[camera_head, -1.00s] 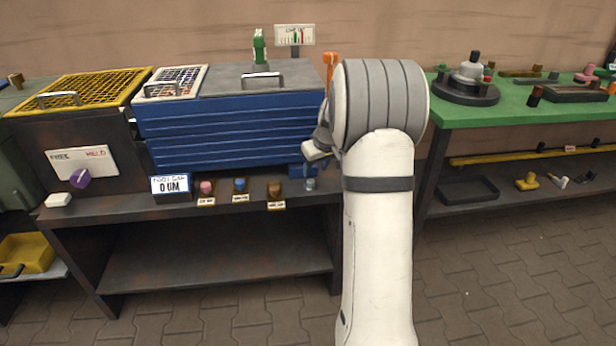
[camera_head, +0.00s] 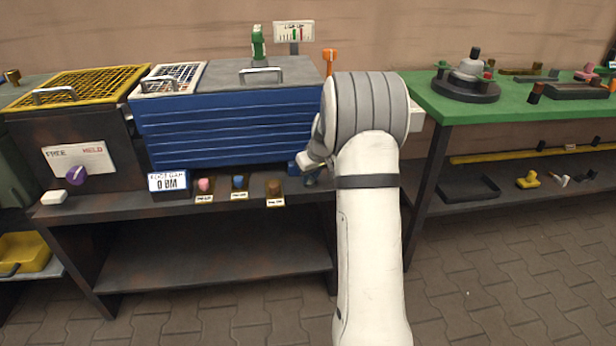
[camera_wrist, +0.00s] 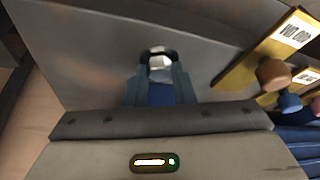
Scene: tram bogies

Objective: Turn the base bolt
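The base bolt (camera_wrist: 160,64) shows a pale silver head in a dark surround in the wrist view. It stands just ahead of my gripper (camera_wrist: 160,78), whose two blue-grey fingers are apart, one on each side of the line to the bolt. I cannot tell whether they touch it. A blue part shows between the fingers. In the head view my gripper (camera_head: 310,165) is at the front right lower corner of the blue ribbed box (camera_head: 225,130). The bolt there is mostly hidden by the gripper and dim.
A row of labelled knobs, pink (camera_head: 204,185), blue (camera_head: 238,182) and brown (camera_head: 273,187), lines the bench front left of my gripper. A display (camera_head: 168,181) reads 0. A green-topped bench (camera_head: 520,112) stands at the right. The paved floor in front is open.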

